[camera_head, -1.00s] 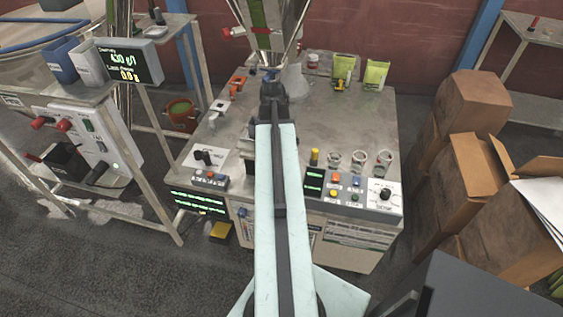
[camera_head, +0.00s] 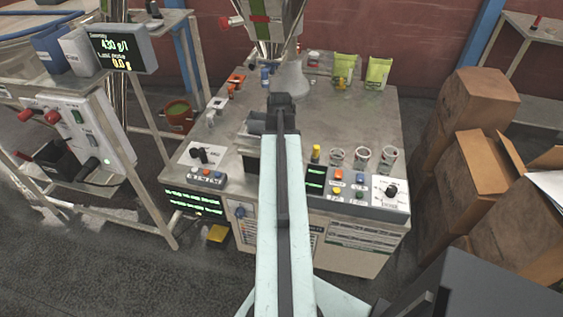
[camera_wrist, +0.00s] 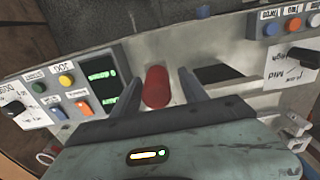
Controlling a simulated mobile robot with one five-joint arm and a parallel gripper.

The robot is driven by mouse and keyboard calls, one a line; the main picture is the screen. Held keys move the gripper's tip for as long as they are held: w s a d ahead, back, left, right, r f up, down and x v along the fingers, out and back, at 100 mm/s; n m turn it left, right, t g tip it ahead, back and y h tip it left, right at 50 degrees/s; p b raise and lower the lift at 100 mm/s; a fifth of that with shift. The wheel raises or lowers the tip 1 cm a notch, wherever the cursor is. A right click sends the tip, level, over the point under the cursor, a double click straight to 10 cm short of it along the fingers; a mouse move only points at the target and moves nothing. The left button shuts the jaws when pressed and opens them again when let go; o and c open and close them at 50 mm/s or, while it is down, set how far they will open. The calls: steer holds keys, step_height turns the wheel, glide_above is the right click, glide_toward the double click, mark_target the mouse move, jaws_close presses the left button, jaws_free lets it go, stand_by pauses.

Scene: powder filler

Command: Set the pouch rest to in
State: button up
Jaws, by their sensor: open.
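My gripper (camera_wrist: 160,92) is open in the wrist view, with a red rounded handle (camera_wrist: 156,85) between its fingers. I cannot tell whether either finger touches it. The handle stands at the bench's front, between the green display and a dark opening. It may belong to the pouch rest, but no readable label confirms this. A black selector knob (camera_wrist: 304,56) with a label including "Mid" is at right in the wrist view; it also shows on the left white panel (camera_head: 200,154) in the head view. My arm hides the handle and the bench's front middle there.
The filler bench (camera_head: 340,112) carries a funnel (camera_head: 291,80), several clear cups (camera_head: 363,157) and green pouches (camera_head: 378,72). A button panel (camera_head: 345,190) lies right of my arm. Cardboard boxes (camera_head: 478,110) stand at right, and a scale display (camera_head: 123,52) at left.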

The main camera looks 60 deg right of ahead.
steer(key=shift+r, duration=0.1)
jaws_close()
steer(key=shift+w, duration=0.1)
stand_by(1.1)
